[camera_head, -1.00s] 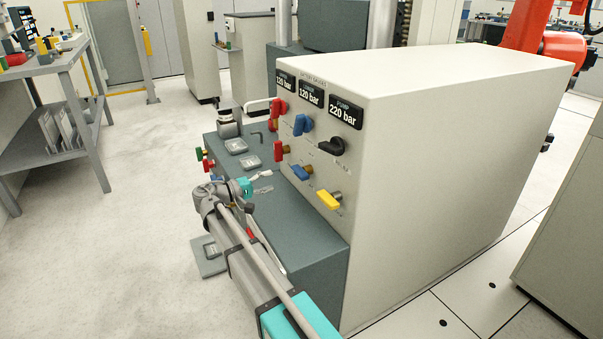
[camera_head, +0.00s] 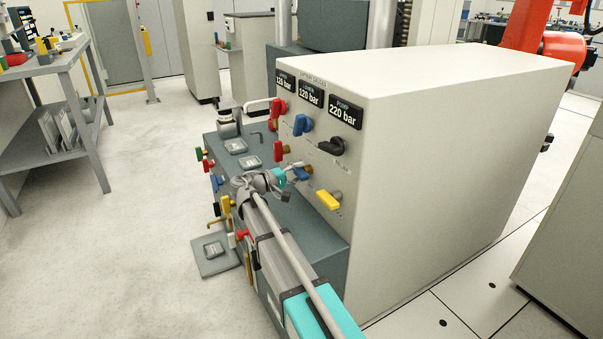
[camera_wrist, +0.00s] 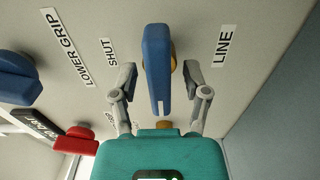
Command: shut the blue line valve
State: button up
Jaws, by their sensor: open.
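The blue line valve is a blue lever on a brass stem on the pale panel. In the wrist view its lever (camera_wrist: 157,62) runs up and down the picture, between a SHUT label (camera_wrist: 108,52) on its left and a LINE label (camera_wrist: 226,46) on its right. My gripper (camera_wrist: 158,75) is open, with one finger on each side of the lever and a visible gap on both sides. In the head view the blue line valve (camera_head: 300,173) is partly hidden behind my gripper (camera_head: 285,183), which is at the panel's lower row.
Other handles are close by: an upper blue one (camera_head: 302,125), a black one (camera_head: 331,147), a yellow one (camera_head: 328,200) and red ones (camera_head: 280,150). A dark bench (camera_head: 310,222) runs below the panel. Another blue handle (camera_wrist: 15,78) and a red one (camera_wrist: 75,141) show in the wrist view.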

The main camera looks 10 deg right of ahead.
grip_shut()
jog(key=shift+d, duration=0.2)
jog(key=shift+a, duration=0.15)
